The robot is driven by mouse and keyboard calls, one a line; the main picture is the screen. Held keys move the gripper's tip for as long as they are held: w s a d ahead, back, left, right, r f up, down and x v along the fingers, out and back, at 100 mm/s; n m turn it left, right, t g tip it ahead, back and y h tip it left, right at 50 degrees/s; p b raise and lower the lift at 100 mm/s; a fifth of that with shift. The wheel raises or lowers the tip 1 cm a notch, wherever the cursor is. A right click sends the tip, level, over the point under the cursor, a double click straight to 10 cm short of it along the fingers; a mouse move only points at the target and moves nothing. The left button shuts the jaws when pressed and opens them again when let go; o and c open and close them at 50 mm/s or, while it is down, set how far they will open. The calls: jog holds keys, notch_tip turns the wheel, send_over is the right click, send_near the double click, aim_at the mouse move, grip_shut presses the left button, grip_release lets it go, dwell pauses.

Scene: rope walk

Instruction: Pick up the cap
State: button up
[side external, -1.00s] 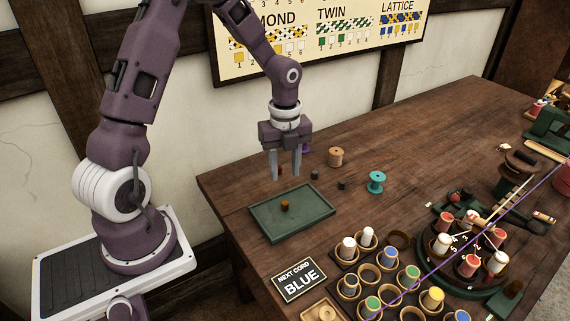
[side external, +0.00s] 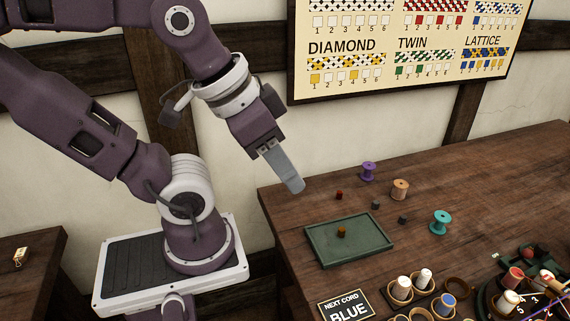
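Several small caps or plugs lie near the table's left end, and I cannot tell which is the cap. An orange-brown one (side external: 341,232) sits in the green tray (side external: 318,250). A dark red one (side external: 339,195) lies on the wood behind the tray. Two dark grey ones, one farther back (side external: 376,205) and one nearer (side external: 403,220), lie right of it. My gripper (side external: 294,187) hangs tilted near the table's left edge, up and left of the tray, apart from all of them. Its fingers show edge-on, one hiding the other, with nothing visible held.
Purple (side external: 368,171), wooden (side external: 400,189) and teal (side external: 440,222) spools stand behind and right of the tray. A "NEXT CORD BLUE" sign (side external: 346,308) and cups with bobbins (side external: 424,280) are at the front. The table's back right is clear.

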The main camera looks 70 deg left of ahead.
jog(key=shift+o, duration=0.5)
jog(key=w+a+r+n+g, duration=0.1)
jog(key=w+a+n, duration=0.2)
jog(key=w, duration=0.6)
jog(key=n+g, duration=0.4)
jog(key=n, duration=0.7)
send_over(340, 192)
jog(key=d, duration=0.2)
notch_tip(340, 192, down, 23)
jog(key=shift+n+g, duration=0.3)
jog(key=shift+n, duration=0.2)
jog(key=f, duration=0.3)
jog(key=a+f, duration=0.1)
jog(key=f, duration=0.2)
jog(key=a+f, duration=0.1)
jog(key=f, duration=0.3)
jog(key=shift+a, duration=0.15)
grip_shut()
